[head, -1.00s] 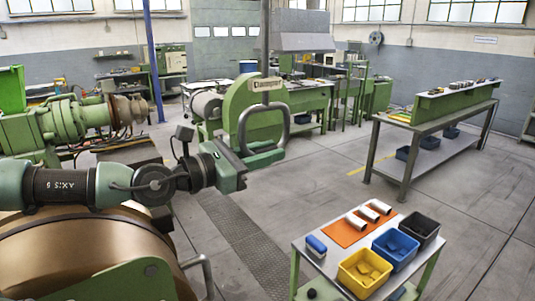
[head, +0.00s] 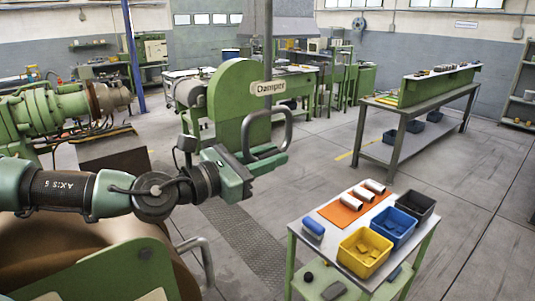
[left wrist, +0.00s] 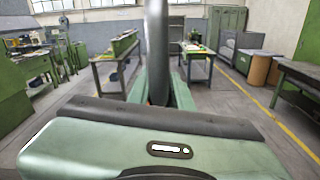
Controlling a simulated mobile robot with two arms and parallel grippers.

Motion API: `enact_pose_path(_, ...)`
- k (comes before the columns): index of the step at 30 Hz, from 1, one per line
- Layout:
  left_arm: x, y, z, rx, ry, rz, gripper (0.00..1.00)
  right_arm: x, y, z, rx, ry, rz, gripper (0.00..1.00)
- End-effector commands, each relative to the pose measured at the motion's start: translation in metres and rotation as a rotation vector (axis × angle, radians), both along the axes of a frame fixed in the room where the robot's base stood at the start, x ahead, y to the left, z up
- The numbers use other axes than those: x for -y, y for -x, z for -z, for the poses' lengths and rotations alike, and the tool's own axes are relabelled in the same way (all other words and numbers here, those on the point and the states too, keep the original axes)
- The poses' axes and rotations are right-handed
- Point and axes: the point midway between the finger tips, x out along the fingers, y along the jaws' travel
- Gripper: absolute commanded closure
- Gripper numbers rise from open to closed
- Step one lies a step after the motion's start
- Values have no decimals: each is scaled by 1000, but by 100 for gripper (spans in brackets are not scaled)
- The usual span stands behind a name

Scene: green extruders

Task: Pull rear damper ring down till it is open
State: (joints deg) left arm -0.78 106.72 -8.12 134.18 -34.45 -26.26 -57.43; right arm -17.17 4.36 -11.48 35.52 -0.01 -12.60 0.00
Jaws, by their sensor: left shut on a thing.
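The damper ring (head: 290,127) is a grey rounded loop at the lower end of a vertical grey rod (head: 268,40), near the middle of the head view. A plate marked "Damper" (head: 270,88) sits on the rod just above the loop. My left gripper (head: 266,153) is shut on the lower part of the ring, its green fingers reaching in from the left. In the left wrist view the ring (left wrist: 157,50) rises as a grey bar between the fingers; the exact contact is partly hidden. My right gripper is in neither view.
A small table (head: 310,262) with a yellow bin (head: 364,253), a blue bin (head: 394,228) and a dark bin (head: 421,204) stands at lower right. A green machine (head: 235,100) stands behind the ring. A long bench (head: 375,150) is at right; the floor between is open.

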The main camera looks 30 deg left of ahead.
Motion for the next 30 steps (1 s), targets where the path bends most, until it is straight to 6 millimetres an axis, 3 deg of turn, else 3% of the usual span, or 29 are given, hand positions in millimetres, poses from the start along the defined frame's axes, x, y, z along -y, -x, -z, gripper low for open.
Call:
enact_pose_path(2, 0, 0, 0, -2, 0, 2, 100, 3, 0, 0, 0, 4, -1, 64)
enact_pose_path(3, 0, 0, 0, -2, 0, 2, 74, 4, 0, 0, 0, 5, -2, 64)
enact_pose_path(5, 0, 0, 0, -1, 0, 1, 58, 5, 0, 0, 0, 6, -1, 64)
enact_pose_path(20, 0, 0, -3, 3, -1, 0, 58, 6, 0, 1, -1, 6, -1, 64)
enact_pose_path(26, 0, 0, -31, 10, -7, -1, 58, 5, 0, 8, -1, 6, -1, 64)
enact_pose_path(30, 0, 0, -64, 10, -8, -2, 58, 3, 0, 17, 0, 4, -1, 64)
